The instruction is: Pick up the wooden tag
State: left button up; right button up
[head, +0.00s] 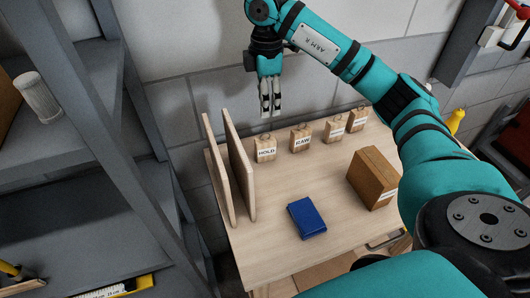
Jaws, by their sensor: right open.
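Several wooden tags stand in a row along the back of the table. The nearest on the left is a wooden tag marked HOLD (265,155). To its right are a tag marked RAW (301,145), a third tag (334,134) and a fourth (358,124); the labels of the last two are too small to read. My right gripper (271,110) points down with its fingers a small way apart and nothing between them. In the picture it is just above the HOLD tag, apart from it. My left gripper is out of view.
Two upright wooden boards (238,165) stand at the table's left edge, close to the HOLD tag. A grey shelf rack (95,130) is at left. The wall is behind.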

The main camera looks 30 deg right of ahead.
aim_at(266, 139)
notch_tip(266, 139, down, 9)
jog(key=shift+r+p, duration=0.2)
jog(key=shift+p, duration=0.35)
jog(key=shift+f, duration=0.6)
jog(key=shift+f+p, duration=0.25)
jog(key=shift+p, duration=0.05)
notch_tip(266, 139, down, 4)
jog(key=shift+s+a+r+p, duration=0.1)
jog(key=shift+a+r+p, duration=0.1)
jog(key=shift+p, duration=0.5)
jog(key=shift+f, duration=0.55)
grip_shut()
